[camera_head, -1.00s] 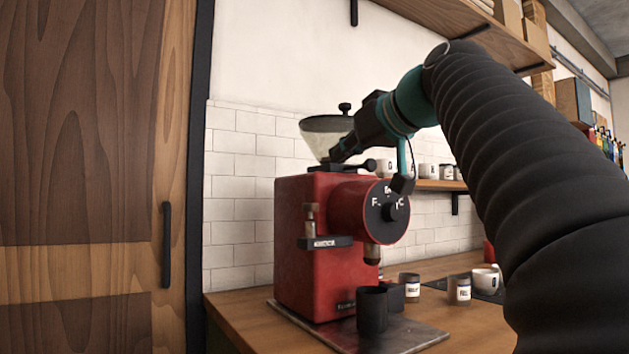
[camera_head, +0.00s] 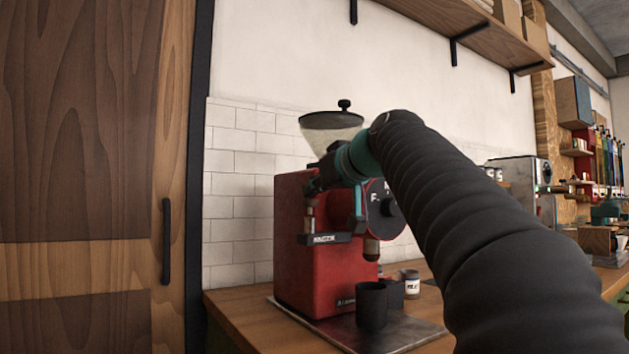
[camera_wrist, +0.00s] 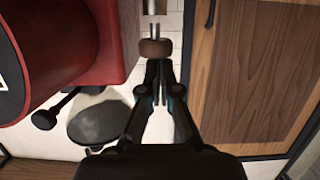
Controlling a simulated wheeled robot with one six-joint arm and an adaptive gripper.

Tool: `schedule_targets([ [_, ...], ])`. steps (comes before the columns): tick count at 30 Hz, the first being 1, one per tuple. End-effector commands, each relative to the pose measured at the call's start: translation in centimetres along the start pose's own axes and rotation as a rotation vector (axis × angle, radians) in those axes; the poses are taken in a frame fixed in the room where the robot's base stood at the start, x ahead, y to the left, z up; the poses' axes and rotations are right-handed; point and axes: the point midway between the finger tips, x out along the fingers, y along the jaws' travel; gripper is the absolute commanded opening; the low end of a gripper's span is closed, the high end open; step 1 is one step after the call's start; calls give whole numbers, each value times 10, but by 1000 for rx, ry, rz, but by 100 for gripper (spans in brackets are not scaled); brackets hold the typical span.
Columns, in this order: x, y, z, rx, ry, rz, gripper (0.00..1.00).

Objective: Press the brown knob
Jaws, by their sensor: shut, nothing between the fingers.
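The brown knob (camera_wrist: 155,48) sits on top of a short metal stem in the wrist view. In the head view the knob (camera_head: 310,203) is at the left front of the red grinder (camera_head: 290,250), above a black labelled bar (camera_head: 324,238). My gripper (camera_wrist: 160,66) is shut and empty, its fingertips right at the knob's edge in the wrist view. In the head view my gripper (camera_head: 314,184) is just above the knob, partly hiding it. I cannot tell whether the tips touch it.
The glass hopper (camera_head: 331,130) rises behind my gripper. A black dial (camera_head: 381,207) is on the grinder's front. A dark cup (camera_head: 371,304) stands on the tray (camera_head: 400,336) below. A wooden door (camera_head: 90,150) is close on the left. White tiles back the counter.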

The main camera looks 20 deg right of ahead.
Motion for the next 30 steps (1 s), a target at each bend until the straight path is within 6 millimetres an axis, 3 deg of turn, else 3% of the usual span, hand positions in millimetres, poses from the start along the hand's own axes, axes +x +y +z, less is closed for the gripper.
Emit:
schedule_targets([
  [11,0,0,2,0,0,0,0],
  [18,5,0,20,-1,0,0,0],
  [30,6,0,19,0,-7,-2,0],
])
